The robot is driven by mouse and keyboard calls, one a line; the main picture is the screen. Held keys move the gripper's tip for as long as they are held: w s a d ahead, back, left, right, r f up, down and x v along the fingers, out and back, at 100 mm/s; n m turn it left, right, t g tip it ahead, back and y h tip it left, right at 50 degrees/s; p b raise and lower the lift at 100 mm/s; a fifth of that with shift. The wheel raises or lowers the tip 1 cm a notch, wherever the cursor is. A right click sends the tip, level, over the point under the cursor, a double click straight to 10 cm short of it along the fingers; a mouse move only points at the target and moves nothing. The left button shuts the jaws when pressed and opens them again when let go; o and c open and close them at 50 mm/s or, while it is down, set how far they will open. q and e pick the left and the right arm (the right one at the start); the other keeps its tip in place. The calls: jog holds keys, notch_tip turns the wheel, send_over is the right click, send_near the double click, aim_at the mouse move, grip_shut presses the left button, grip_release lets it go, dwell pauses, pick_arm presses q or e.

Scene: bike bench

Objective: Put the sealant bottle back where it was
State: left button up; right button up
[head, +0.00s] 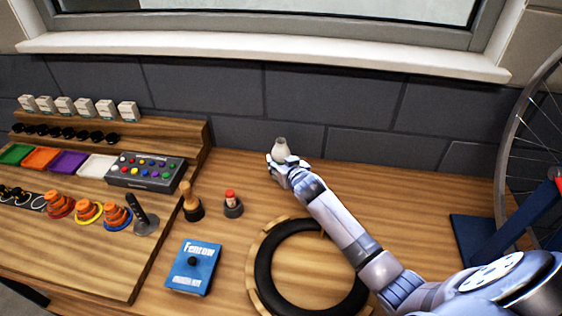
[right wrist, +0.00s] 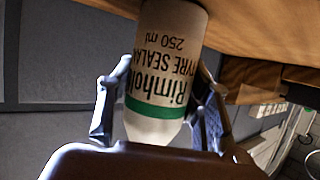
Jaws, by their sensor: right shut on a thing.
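The sealant bottle (head: 280,146) is white and sits in my right gripper (head: 286,166) near the back of the bench, by the grey wall. In the right wrist view the bottle (right wrist: 165,70) shows a label with a green band, "Rimhold tyre sealant 250 ml". It is upside down in that picture, and the fingers (right wrist: 160,105) are on both sides of it. Its base appears at or close to the wooden bench top; I cannot tell whether it touches. My left gripper is not in view.
A black tyre (head: 262,268) on a wooden ring lies in front. A wheel on a blue stand (head: 478,242) is at right. Bench right of my gripper is clear.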

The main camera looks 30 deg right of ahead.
jog(key=shift+f, duration=0.15)
jog(key=o, duration=1.3)
jog(key=shift+r, duration=0.25)
jog(key=shift+s, duration=0.25)
jog(key=shift+b+v, duration=0.4)
jog(key=shift+v, duration=3.1)
